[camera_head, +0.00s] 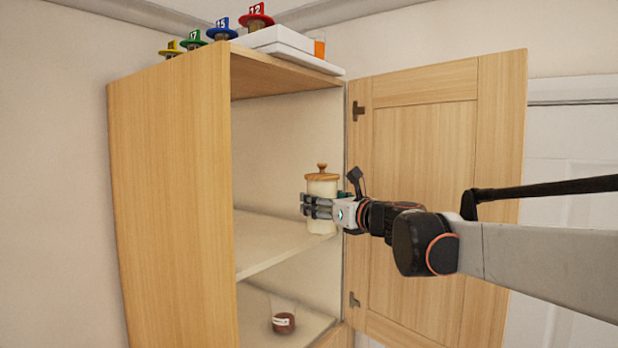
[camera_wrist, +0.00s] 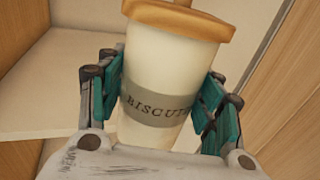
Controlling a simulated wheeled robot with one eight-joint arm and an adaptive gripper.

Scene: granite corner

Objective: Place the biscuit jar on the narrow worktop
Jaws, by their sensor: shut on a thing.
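The biscuit jar (camera_head: 322,188) is cream with a wooden lid and knob. It is inside the open wooden cabinet, at the right end of the middle shelf (camera_head: 262,240). My gripper (camera_head: 318,206) is shut on it from the right. In the wrist view the jar (camera_wrist: 168,60) stands between the two teal-padded fingers (camera_wrist: 160,105), and its grey band reads "BISCUIT". The jar looks about upright. I cannot tell whether its base touches the shelf. No narrow worktop can be made out.
The cabinet door (camera_head: 425,180) stands open behind my arm on the right. A small glass with brown contents (camera_head: 284,318) is on the lower shelf. White boxes (camera_head: 275,40), an orange glass (camera_head: 319,48) and several coloured numbered items (camera_head: 222,30) are on the cabinet top.

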